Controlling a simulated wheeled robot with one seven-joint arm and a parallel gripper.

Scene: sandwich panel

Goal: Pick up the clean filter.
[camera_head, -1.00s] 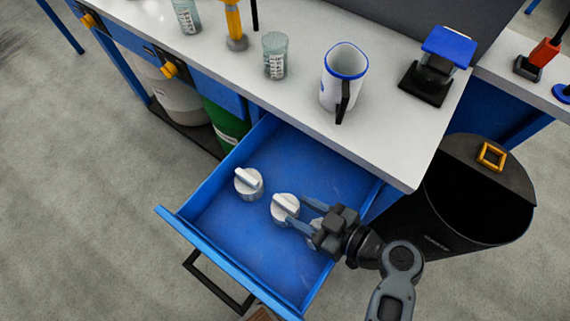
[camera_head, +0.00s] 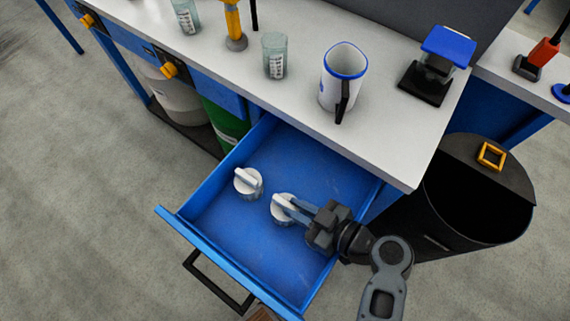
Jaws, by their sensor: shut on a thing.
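Two round white filters with raised grip bars lie in the open blue drawer (camera_head: 330,165). One filter (camera_head: 247,183) stands alone on the left side of the drawer. My gripper (camera_head: 293,208) reaches in from the right and is shut on the grip bar of the other filter (camera_head: 282,209). That filter appears to rest on the drawer floor. Its right side is partly hidden by my fingers. The drawer floor under my gripper's body is hidden. I cannot see any marking that tells a clean filter from a used one.
A white pitcher with a blue rim (camera_head: 343,78) and a glass jar (camera_head: 275,55) stand on the worktop (camera_head: 385,130) above the drawer. A black bin (camera_head: 475,215) stands right of the drawer. The drawer's back right is clear.

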